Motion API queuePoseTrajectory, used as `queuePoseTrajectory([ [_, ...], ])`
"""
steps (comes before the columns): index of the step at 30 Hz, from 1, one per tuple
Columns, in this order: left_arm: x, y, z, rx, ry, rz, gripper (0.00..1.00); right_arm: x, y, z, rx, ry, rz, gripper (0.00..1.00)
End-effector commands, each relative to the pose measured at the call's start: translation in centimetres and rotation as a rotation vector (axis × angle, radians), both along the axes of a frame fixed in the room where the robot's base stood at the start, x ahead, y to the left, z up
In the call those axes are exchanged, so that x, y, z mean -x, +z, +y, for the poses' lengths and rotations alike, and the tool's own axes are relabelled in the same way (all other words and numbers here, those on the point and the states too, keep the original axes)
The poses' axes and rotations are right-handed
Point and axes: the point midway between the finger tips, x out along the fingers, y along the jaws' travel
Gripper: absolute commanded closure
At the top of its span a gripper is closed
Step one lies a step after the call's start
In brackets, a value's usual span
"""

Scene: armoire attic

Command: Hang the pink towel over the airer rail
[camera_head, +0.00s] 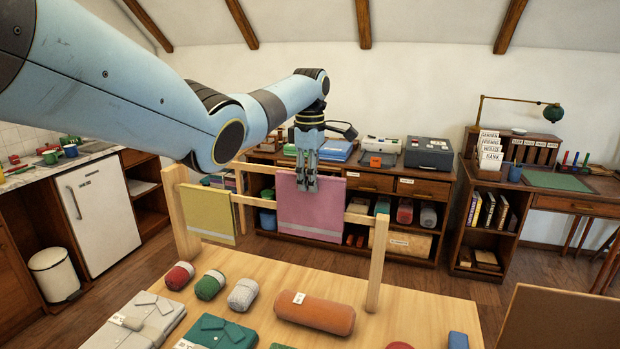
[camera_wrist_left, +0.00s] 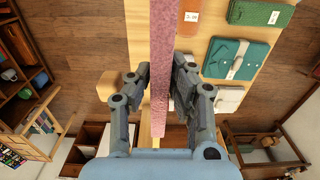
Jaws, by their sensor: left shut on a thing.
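The pink towel (camera_head: 311,205) hangs down flat at the airer, in the middle of the head view. My left gripper (camera_head: 307,188) reaches down onto its top edge from above and is shut on it. In the left wrist view the towel (camera_wrist_left: 163,60) shows edge-on as a thin pink strip between the fingers of my left gripper (camera_wrist_left: 158,100). The wooden airer rail (camera_head: 358,218) shows to the right of the towel; behind the towel it is hidden. I cannot tell whether the towel rests on the rail. My right gripper is not in view.
A yellow towel (camera_head: 209,214) hangs at the airer's left end, beside a wooden post (camera_head: 181,215). Another post (camera_head: 377,262) stands at the right. The wooden table (camera_head: 262,270) in front holds rolled towels, including an orange roll (camera_head: 316,313), and folded cloths (camera_head: 216,332).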

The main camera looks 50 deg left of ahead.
Motion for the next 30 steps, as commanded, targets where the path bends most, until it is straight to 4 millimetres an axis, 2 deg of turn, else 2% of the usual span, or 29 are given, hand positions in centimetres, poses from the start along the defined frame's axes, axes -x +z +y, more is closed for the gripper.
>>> queuePoseTrajectory([
  [30, 0.0, -2.6, 0.0, 0.0, 0.0, 0.0, 1.0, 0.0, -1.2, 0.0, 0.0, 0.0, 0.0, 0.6],
])
